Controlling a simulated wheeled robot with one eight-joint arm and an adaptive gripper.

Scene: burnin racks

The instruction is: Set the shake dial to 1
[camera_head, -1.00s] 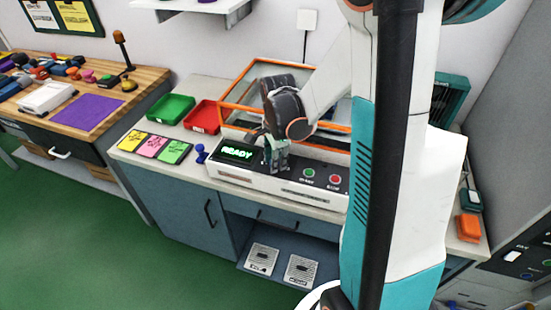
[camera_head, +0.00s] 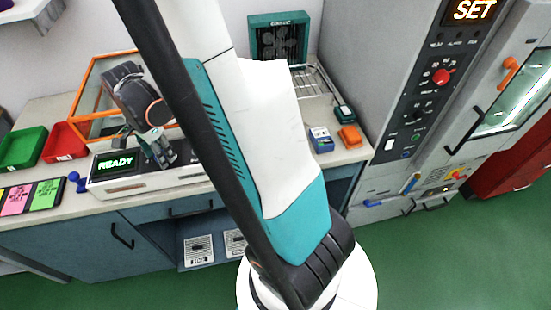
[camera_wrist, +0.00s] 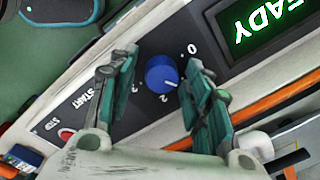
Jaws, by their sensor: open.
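The blue shake dial (camera_wrist: 161,73) is on the dark front panel of the orange-framed machine (camera_head: 150,182). My gripper (camera_wrist: 160,85) is open, with one finger on each side of the dial and visible gaps between. In the head view my gripper (camera_head: 160,148) is over the panel, right of the green READY display (camera_head: 116,163), and hides the dial.
A green tray (camera_head: 22,148) and a red tray (camera_head: 65,143) stand left of the machine. A blue knobbed object (camera_head: 77,182) stands near its left corner. An orange item (camera_head: 349,136) lies on the counter at right. A tall grey cabinet (camera_head: 375,60) with a SET display stands further right.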

